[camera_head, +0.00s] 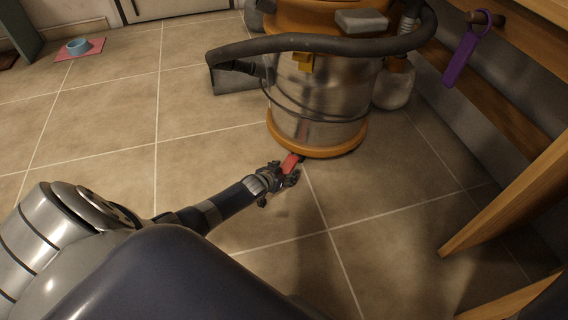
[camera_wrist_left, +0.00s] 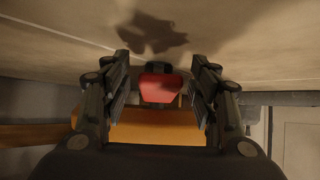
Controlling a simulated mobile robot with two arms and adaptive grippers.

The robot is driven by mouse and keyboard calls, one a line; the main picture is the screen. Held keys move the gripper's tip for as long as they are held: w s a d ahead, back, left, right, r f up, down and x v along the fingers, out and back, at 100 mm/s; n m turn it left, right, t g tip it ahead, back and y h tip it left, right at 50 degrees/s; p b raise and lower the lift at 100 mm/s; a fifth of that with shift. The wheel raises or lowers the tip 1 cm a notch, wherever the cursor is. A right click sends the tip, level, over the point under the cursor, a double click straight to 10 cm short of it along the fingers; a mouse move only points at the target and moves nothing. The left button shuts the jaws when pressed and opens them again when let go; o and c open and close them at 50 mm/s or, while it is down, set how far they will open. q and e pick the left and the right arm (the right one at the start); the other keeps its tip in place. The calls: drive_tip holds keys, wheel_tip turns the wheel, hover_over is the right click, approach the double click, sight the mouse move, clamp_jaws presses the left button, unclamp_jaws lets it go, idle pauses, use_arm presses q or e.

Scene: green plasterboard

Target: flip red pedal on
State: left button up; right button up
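The red pedal (camera_head: 291,162) sticks out low from the orange base rim (camera_head: 318,146) of a metal canister vacuum (camera_head: 310,105). My left gripper (camera_head: 286,174) is at the pedal, close to the floor. In the left wrist view the red pedal (camera_wrist_left: 160,86) lies between the two fingers of my left gripper (camera_wrist_left: 161,80). The fingers are apart, with a gap visible on each side of the pedal. The orange base (camera_wrist_left: 155,128) fills the space behind it. I cannot tell whether any part of the gripper touches the pedal. My right gripper is out of view.
A grey hose (camera_head: 320,46) curves around the vacuum to a floor nozzle (camera_head: 235,78). A wooden bench frame (camera_head: 510,200) stands at the right, with a purple tag (camera_head: 464,55) hanging above. A blue bowl (camera_head: 78,46) sits far left. The tiled floor between is clear.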

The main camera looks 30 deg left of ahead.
use_arm(q)
drive_tip(key=v, duration=1.2)
idle(0.4)
idle(0.4)
